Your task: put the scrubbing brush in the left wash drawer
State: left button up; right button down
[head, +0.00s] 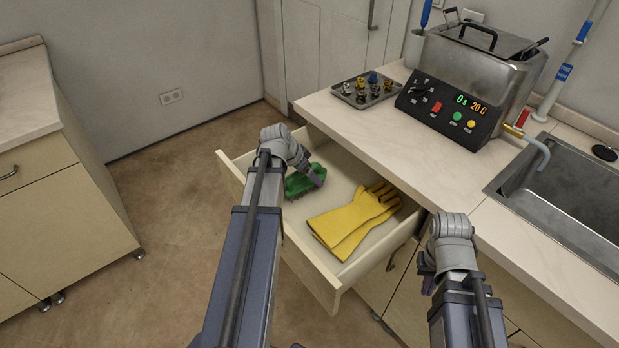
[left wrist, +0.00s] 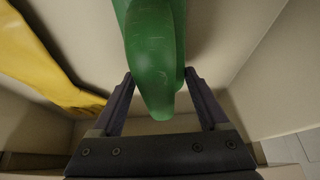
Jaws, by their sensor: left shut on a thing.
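The green scrubbing brush (head: 299,184) is inside the open drawer (head: 318,272), near its left end. My left gripper (head: 314,178) reaches down into the drawer and is shut on the brush. In the left wrist view the green brush (left wrist: 155,55) sits between the two dark fingers of my left gripper (left wrist: 158,78). I cannot tell whether the brush touches the drawer floor. My right gripper (head: 428,281) hangs right of the drawer, below the counter edge; its fingers are mostly hidden by its own wrist.
Yellow rubber gloves (head: 355,220) lie in the drawer to the right of the brush. The counter (head: 405,148) above holds a tray of small parts (head: 363,89) and an ultrasonic bath (head: 470,80). A sink (head: 570,190) is at the right. Open floor lies left of the drawer.

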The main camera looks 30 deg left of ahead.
pick_arm(q)
jog(key=shift+f, duration=0.1)
jog(key=o, duration=1.3)
jog(key=shift+r, duration=0.25)
jog(key=p+v, duration=0.9)
jog(key=v, duration=0.1)
jog(key=shift+s+r+p, duration=0.1)
jog(key=shift+r+p, duration=0.25)
jog(key=shift+s+a+r+p, duration=0.2)
jog(key=shift+s+r+p, duration=0.15)
jog(key=shift+r+p, duration=0.1)
